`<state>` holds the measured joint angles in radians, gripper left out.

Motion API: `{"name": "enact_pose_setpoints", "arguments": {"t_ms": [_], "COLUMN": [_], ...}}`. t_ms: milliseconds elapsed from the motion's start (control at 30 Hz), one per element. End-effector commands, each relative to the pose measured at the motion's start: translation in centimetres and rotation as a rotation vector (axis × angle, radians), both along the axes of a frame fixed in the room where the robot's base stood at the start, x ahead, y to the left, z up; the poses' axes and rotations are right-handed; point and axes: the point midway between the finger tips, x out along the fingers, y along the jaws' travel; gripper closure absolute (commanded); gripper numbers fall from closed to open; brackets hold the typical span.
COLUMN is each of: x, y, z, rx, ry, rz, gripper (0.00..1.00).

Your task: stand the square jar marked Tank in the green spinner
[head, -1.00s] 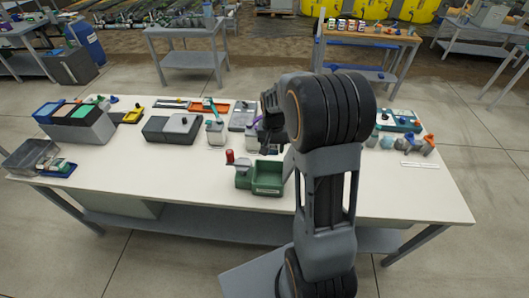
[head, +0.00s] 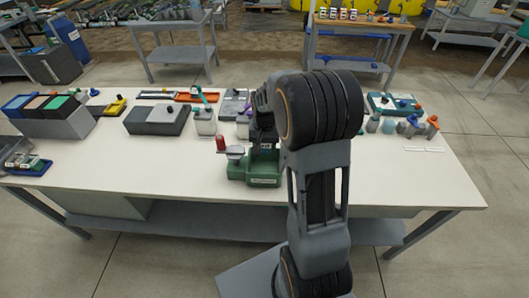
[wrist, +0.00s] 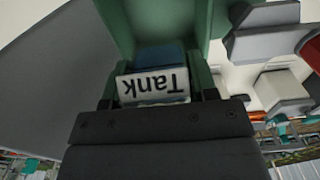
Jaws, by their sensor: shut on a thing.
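The green spinner (head: 238,170) stands on the white bench in the head view, a green box with a label on its front and a red knob (head: 221,143) at its left. My gripper (head: 263,142) is over it, pointing down. In the wrist view my gripper (wrist: 158,98) is shut on the square jar marked Tank (wrist: 153,84), whose white label reads upside down and whose far part is dark blue. Green spinner walls (wrist: 122,22) show beyond and beside the jar. Whether the jar touches the spinner's floor cannot be told. In the head view my gripper hides the jar.
Behind the spinner stand a white jar with a teal top (head: 204,120) and a grey box (head: 158,119). Several small bottles (head: 410,126) and a teal tray (head: 393,104) are at the right. The bench front left of the spinner is clear.

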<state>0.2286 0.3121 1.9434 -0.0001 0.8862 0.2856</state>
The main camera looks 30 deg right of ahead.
Motion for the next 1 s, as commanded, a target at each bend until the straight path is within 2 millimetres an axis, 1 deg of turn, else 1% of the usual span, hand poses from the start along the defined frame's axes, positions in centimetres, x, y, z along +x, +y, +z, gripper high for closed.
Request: {"name": "enact_pose_setpoints", "arguments": {"t_ms": [33, 267, 467, 667, 1000], "x": [0.0, 0.0, 0.0, 0.0, 0.0], "y": [0.0, 0.0, 0.0, 0.0, 0.0], "z": [-0.5, -1.1, -2.3, -4.1, -7.7], "rx": [0.0, 0.0, 0.0, 0.0, 0.0], "ry": [-0.001, -0.001, -0.001, 0.0, 0.0], "rz": [0.0, 0.0, 0.0, 0.0, 0.0], "gripper": [0.73, 0.73, 0.73, 0.73, 0.73]}}
